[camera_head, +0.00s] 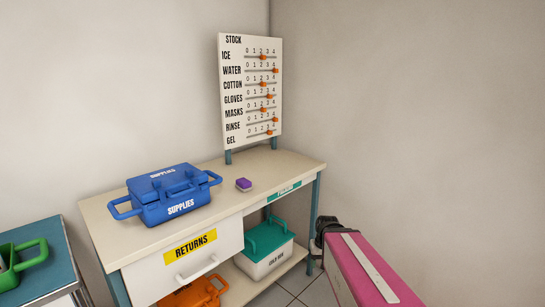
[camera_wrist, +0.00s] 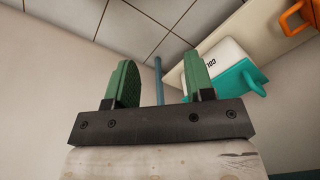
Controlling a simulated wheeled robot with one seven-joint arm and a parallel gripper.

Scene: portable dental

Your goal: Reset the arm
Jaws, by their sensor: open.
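My gripper (camera_wrist: 160,85) shows in the wrist view with its two green fingers spread apart and nothing between them. Beyond the fingers are the floor tiles, a table leg and the cold box (camera_wrist: 220,65) with its teal lid. In the head view, my pink arm reaches in at the lower right, beside the right end of the table (camera_head: 215,228). My gripper's fingers are not clear in that view; only a dark part shows near the table's right leg.
A blue supplies box (camera_head: 170,205) and a small purple item (camera_head: 243,185) are on the table. The stock board (camera_head: 250,90) stands at its back. Below are the returns drawer (camera_head: 190,262), an orange-handled box (camera_head: 195,294) and the cold box (camera_head: 265,250). A green-handled box (camera_head: 25,258) stands left.

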